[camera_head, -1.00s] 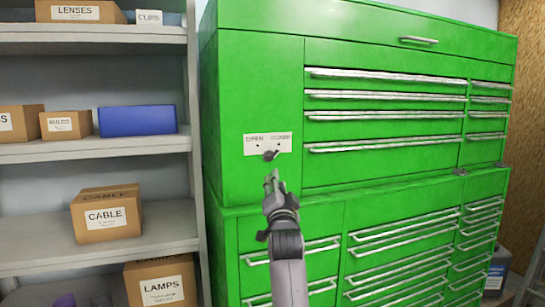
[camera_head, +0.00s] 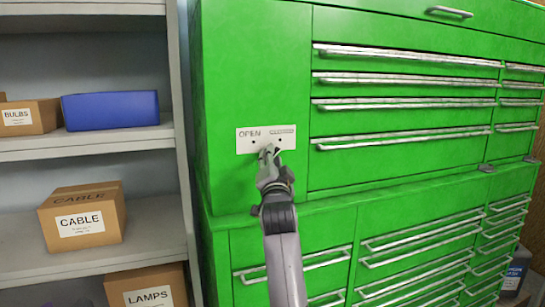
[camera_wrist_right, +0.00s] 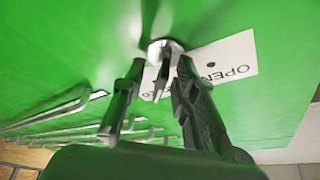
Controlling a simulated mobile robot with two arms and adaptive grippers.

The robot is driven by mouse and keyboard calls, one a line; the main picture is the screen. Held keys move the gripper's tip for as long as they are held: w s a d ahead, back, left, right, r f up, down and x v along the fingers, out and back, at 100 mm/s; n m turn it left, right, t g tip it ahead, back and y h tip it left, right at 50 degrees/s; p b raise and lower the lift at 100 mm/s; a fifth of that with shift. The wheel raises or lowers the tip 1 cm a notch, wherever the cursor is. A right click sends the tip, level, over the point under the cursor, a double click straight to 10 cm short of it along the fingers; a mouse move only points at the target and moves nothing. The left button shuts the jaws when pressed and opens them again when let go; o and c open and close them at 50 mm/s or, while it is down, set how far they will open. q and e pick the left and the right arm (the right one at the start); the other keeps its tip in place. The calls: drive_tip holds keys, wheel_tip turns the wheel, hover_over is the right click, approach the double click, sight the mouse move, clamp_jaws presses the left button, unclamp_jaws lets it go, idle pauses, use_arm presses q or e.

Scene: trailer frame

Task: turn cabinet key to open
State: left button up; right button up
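The green cabinet (camera_head: 250,80) fills the middle and right of the head view. A white label plate (camera_head: 245,140) on its upper left panel reads OPEN on the left, with a smaller word on the right that I cannot read clearly. My right gripper (camera_head: 268,156) is at the lower edge of this plate and mostly hides the key there. In the right wrist view, the silver lock with its key (camera_wrist_right: 162,80) lies between my two open fingers. A gap shows beside the key, and firm contact is not visible. My left gripper is not in view.
Grey shelves (camera_head: 90,150) stand left of the cabinet, holding a CABLE box (camera_head: 85,220), a blue bin (camera_head: 110,110) and other boxes. Drawer handles (camera_head: 400,145) stick out to the right of the lock and below it. A dark container (camera_head: 517,270) stands at far right.

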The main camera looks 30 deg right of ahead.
drive_tip(key=shift+s+a+r, duration=0.15)
drive_tip(key=shift+s, duration=0.05)
drive_tip(key=shift+c, duration=0.4)
drive_tip(key=shift+w, duration=0.1)
drive_tip(key=c, duration=0.5)
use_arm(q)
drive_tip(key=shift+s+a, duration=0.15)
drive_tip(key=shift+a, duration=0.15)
use_arm(e)
clamp_jaws()
